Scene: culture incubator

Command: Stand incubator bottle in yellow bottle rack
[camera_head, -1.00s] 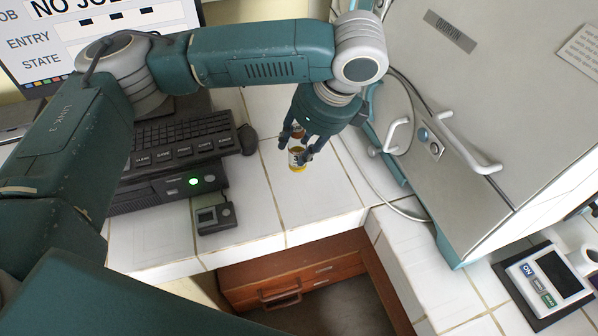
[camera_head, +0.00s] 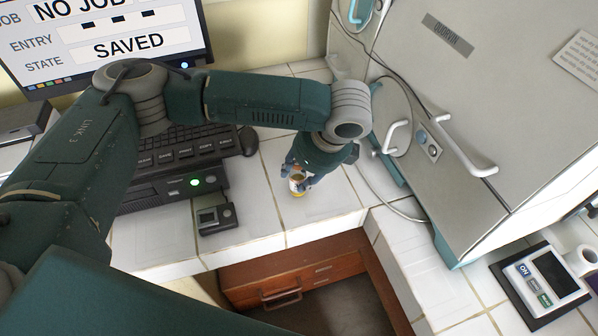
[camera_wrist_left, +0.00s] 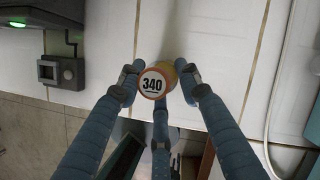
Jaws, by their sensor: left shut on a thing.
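The incubator bottle (camera_head: 298,185) is small, with a white body and a yellow-orange lower part. My left gripper (camera_head: 300,178) is shut around it, above the white tiled counter near its front edge. In the left wrist view the bottle's round white top (camera_wrist_left: 153,84) reads "340" and has an orange rim. The three blue fingers of the left gripper (camera_wrist_left: 158,88) close around it there. I cannot tell whether the bottle touches the counter. No yellow bottle rack shows in either view. My right gripper is not in view.
A keyboard (camera_head: 180,147) on a dark unit with a green light, and a small grey box (camera_head: 216,218), stand to the left. The grey incubator (camera_head: 480,95) with white handles stands right. A cable runs along its base. Drawers (camera_head: 290,270) sit below the counter edge.

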